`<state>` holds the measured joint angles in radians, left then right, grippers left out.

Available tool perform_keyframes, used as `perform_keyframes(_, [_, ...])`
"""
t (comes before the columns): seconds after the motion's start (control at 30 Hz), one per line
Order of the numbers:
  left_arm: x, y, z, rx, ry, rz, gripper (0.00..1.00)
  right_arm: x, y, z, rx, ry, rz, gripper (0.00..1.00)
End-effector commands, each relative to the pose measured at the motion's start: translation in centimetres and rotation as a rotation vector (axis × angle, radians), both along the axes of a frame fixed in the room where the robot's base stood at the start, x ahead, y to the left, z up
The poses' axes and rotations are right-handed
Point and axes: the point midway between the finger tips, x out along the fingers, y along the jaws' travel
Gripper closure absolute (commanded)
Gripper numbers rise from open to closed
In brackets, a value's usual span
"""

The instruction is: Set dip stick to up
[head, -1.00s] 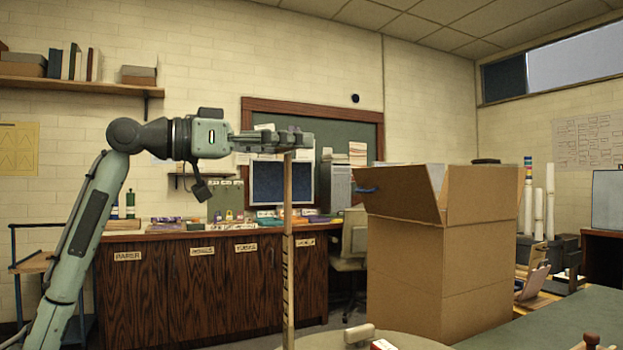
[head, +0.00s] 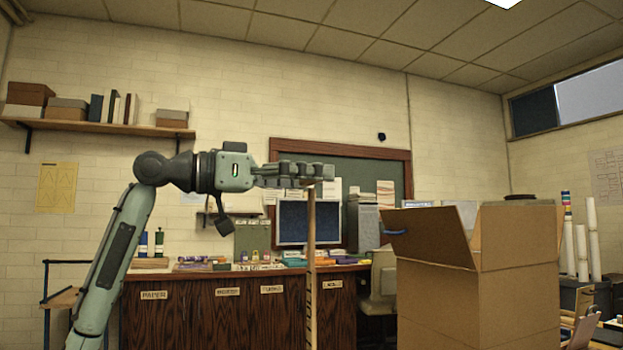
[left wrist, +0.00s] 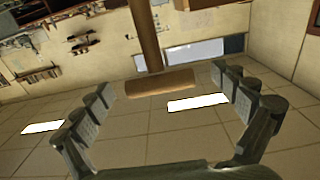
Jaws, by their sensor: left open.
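The dip stick (head: 311,250) is a thin, upright wooden stick with dark marks along its lower part. Its top meets the fingers of my left gripper (head: 318,173) in the head view, and its lower end is out of frame. In the left wrist view the stick (left wrist: 146,35) ends in a wooden crossbar (left wrist: 160,83). That crossbar lies between the spread fingertips of my left gripper (left wrist: 168,88), with a gap visible on both sides. The left gripper is open. My right gripper is not in view.
A large open cardboard box (head: 480,290) stands right of the stick. Behind are a dark wood counter (head: 220,320) with small items and a monitor (head: 305,222). A shelf (head: 100,127) hangs on the wall at upper left. The space between stick and box looks clear.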

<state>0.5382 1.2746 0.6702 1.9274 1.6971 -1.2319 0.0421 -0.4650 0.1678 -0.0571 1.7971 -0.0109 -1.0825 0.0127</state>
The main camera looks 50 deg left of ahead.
Motion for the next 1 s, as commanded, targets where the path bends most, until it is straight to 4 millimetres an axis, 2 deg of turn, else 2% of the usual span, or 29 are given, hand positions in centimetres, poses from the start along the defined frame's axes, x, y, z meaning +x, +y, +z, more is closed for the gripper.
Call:
perform_keyframes(0.17, [-0.2, 0.1, 0.1, -0.001, -0.002, 0.000, 0.03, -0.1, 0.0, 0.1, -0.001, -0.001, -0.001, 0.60])
perform_keyframes(0.27, [-1.0, 0.4, 0.1, -0.002, -0.004, 0.000, 0.03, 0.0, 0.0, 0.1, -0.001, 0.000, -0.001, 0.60])
perform_keyframes(0.7, [-9.0, 3.7, 0.1, -0.002, -0.004, 0.000, 0.03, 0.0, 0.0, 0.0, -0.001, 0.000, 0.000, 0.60])
perform_keyframes(0.83, [-10.4, 4.3, 0.1, -0.001, -0.002, 0.000, 0.03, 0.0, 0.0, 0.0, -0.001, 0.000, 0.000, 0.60])
perform_keyframes(1.0, [-11.1, 4.6, 0.0, 0.000, 0.000, 0.000, 0.03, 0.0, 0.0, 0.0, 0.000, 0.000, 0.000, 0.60])
